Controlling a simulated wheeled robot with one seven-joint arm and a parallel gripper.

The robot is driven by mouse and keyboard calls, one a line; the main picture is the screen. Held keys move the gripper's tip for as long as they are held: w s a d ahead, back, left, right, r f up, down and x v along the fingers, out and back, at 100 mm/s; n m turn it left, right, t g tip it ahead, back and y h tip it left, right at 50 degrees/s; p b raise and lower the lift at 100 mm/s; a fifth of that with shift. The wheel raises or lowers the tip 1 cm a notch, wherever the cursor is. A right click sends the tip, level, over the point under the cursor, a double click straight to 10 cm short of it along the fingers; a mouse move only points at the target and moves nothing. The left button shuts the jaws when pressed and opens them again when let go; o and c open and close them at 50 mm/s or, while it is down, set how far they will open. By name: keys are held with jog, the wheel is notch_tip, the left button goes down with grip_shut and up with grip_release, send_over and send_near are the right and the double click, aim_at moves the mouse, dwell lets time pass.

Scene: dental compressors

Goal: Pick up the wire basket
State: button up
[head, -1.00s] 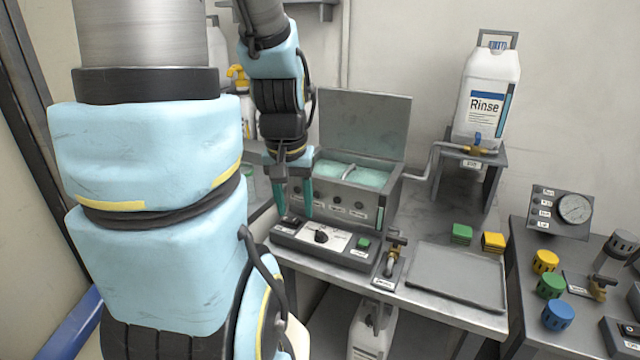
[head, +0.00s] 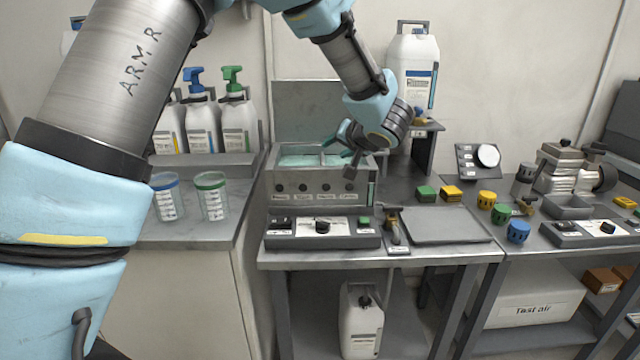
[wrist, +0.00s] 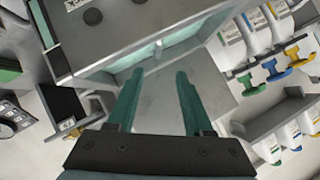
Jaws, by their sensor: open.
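The wire basket is mostly hidden inside the grey bath tank (head: 322,190), which holds teal liquid. Only a small upright light-grey part, seemingly the basket's handle (head: 322,157), shows at the liquid; it also shows in the wrist view (wrist: 158,47). My gripper (head: 348,152) is over the right part of the tank in the head view. In the wrist view its two teal fingers (wrist: 158,85) are spread with nothing between them. The handle appears beyond the fingertips, apart from them.
The tank's raised lid (head: 308,110) stands behind it. A control panel (head: 322,232) lies in front, and a flat grey tray (head: 440,225) to the right. A rinse canister (head: 410,65) stands on a shelf at the back right. Spray bottles (head: 200,125) and cups (head: 212,195) are left.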

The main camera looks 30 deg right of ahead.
aim_at(323, 157)
jog(key=shift+f+p+x, duration=0.15)
jog(key=shift+p+x, duration=0.2)
jog(key=shift+x, duration=1.9)
jog(key=shift+f+p+x, duration=0.15)
jog(key=shift+p+x, duration=0.2)
jog(key=shift+x, duration=1.95)
jog(key=shift+s, duration=0.2)
grip_shut()
